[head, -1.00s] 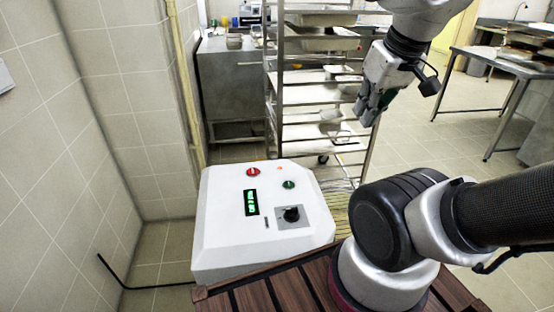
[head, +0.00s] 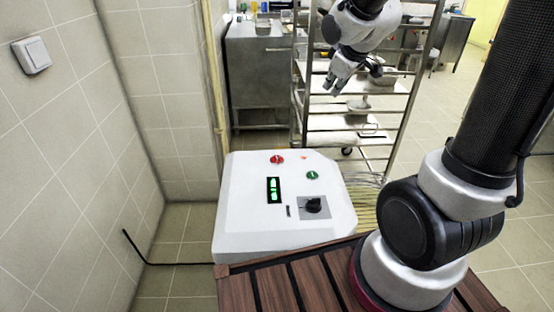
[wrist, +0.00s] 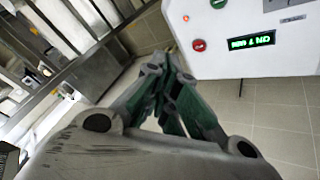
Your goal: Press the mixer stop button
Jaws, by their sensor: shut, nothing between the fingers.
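The mixer control box (head: 240,215) is a white panel at the centre of the head view. A red button (head: 277,159) sits at its back edge, and a green button (head: 312,175) sits to the right of it. A lit green display (head: 273,190) and a black knob (head: 313,205) are on the same face. In the wrist view the red button (wrist: 199,45) and the green button (wrist: 218,3) show at the upper right. My gripper (head: 333,90) is shut and empty, above and behind the panel to the right, apart from the buttons.
A metal tray rack (head: 350,140) stands behind the panel, close to my gripper. A steel cabinet (head: 258,80) is at the back. A tiled wall (head: 80,150) with a light switch (head: 31,55) bounds the left. A black cable (head: 170,264) lies on the floor left of the box.

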